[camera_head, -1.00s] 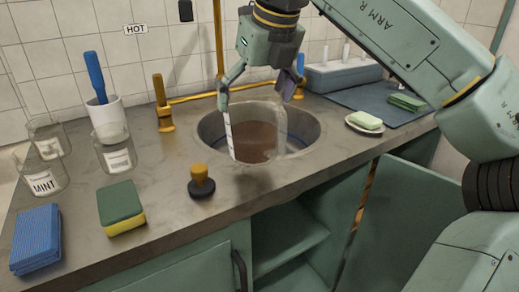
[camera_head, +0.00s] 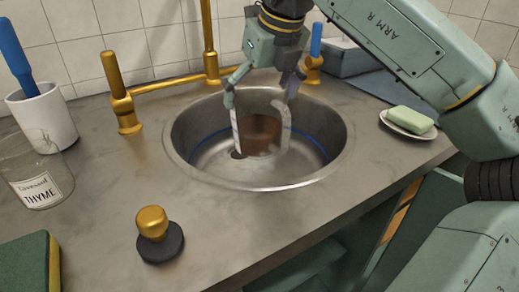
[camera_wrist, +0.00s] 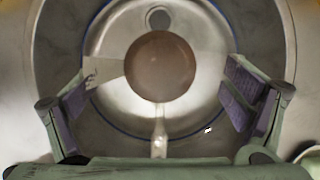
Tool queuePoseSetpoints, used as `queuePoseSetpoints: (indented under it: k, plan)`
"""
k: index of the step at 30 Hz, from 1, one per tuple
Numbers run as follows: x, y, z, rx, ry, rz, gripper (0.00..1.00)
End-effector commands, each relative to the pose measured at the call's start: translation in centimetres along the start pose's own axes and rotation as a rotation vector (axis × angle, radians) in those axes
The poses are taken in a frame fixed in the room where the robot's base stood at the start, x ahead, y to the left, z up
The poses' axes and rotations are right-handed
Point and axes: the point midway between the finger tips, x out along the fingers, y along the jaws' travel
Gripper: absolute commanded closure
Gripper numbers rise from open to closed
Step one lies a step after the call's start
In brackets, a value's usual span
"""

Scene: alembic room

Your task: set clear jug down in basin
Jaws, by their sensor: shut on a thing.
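The clear jug (camera_head: 262,132), with brown contents and a white label strip on its left side, is upright within the basin's outline in the head view. My gripper (camera_head: 258,96) is shut on it from above, one finger on each side. In the wrist view the jug (camera_wrist: 160,66) shows from above as a brown disc between my fingers (camera_wrist: 160,96), with the label by the left finger. The round metal basin (camera_head: 190,140) is sunk in the counter, with a blue line around its inside and a drain. I cannot tell whether the jug's base touches the basin floor.
A brass tap (camera_head: 208,45) and brass handle (camera_head: 119,95) stand behind the basin. A brass-knobbed stopper (camera_head: 154,225) is at front left, a thyme jar (camera_head: 38,180) and white cup (camera_head: 45,115) farther left. A soap dish (camera_head: 408,128) is right of the basin.

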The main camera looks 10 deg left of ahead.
Motion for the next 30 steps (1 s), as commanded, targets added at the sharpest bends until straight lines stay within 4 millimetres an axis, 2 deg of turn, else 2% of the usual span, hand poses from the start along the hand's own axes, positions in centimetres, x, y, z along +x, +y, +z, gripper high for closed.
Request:
queuePoseSetpoints:
  k: [4, 11, 18, 30]
  plan:
    - [2.3, 0.1, -1.0, -0.001, -0.003, 0.002, 0.67]
    - [3.9, 0.0, -1.6, 0.001, -0.002, 0.001, 0.67]
    - [6.6, 0.0, -2.7, 0.000, -0.003, 0.001, 0.67]
    - [7.2, 0.0, -3.0, 0.000, -0.003, 0.000, 0.67]
